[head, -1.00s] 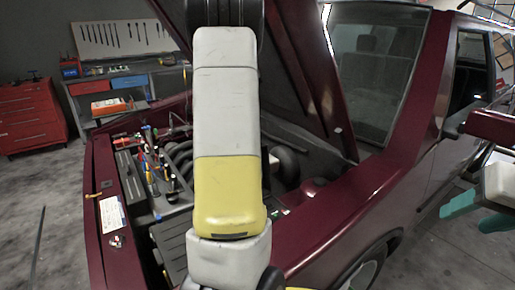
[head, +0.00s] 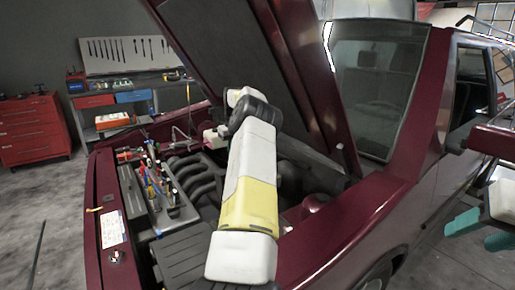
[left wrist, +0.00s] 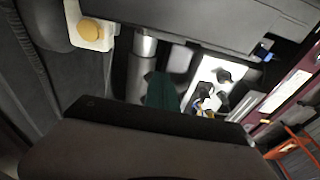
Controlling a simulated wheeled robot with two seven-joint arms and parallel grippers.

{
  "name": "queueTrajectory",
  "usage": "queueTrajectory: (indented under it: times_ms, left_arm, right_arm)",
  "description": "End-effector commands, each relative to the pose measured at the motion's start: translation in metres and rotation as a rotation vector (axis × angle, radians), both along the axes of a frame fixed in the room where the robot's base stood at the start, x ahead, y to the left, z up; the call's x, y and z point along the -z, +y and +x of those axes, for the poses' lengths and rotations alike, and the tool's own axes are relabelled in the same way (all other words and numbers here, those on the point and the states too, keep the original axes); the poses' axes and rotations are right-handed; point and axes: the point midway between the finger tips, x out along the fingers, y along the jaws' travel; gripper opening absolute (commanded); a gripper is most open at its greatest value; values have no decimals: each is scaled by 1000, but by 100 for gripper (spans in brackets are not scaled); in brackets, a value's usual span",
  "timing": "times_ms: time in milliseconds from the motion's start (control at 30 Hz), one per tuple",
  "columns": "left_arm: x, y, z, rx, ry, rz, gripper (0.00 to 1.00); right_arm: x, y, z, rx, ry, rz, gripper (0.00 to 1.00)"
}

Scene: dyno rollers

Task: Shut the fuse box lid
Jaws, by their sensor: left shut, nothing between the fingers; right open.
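My left arm reaches in from the bottom over the car's open engine bay, and its hand end is small and partly hidden in the head view. In the left wrist view my left gripper (left wrist: 162,91) shows teal fingers, shut and empty, close over engine parts. My right gripper (head: 482,231) has teal fingers apart, outside the car at the far right. I cannot clearly make out the fuse box or its lid; parts of the bay are hidden behind my left arm.
The raised hood (head: 235,65) stands over the bay. A grey tray (head: 172,217) with several coloured upright items lies in the bay at the left, beside curved dark pipes (head: 198,175). A red tool cabinet (head: 32,128) and a workbench stand behind, left.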

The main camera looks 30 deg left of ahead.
Motion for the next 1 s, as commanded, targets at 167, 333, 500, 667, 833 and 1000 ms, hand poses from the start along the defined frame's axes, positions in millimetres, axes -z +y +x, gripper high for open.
queueTrajectory:
  times_ms: [167, 333, 500, 667, 833, 1000]
  left_arm:
    - [42, 6, 2, 0, 5, 0, 0]
    - [48, -6, -1, 2, 0, -1, 0]
    - [45, -20, -9, 2, -1, -1, 0]
    - [44, -27, -13, 1, -1, 0, 0]
    - [44, -28, -14, 1, -1, 1, 0]
    - [44, -28, -14, 1, -1, 1, 0]
  right_arm:
    - [0, 0, 0, 0, 0, 0, 50]
    - [0, 0, 0, 0, 0, 0, 50]
    - [0, 0, 0, 0, 0, 0, 50]
    - [0, 0, 0, 0, 0, 0, 50]
    - [0, 0, 0, 0, 0, 0, 50]
    - [0, 0, 0, 0, 0, 0, 50]
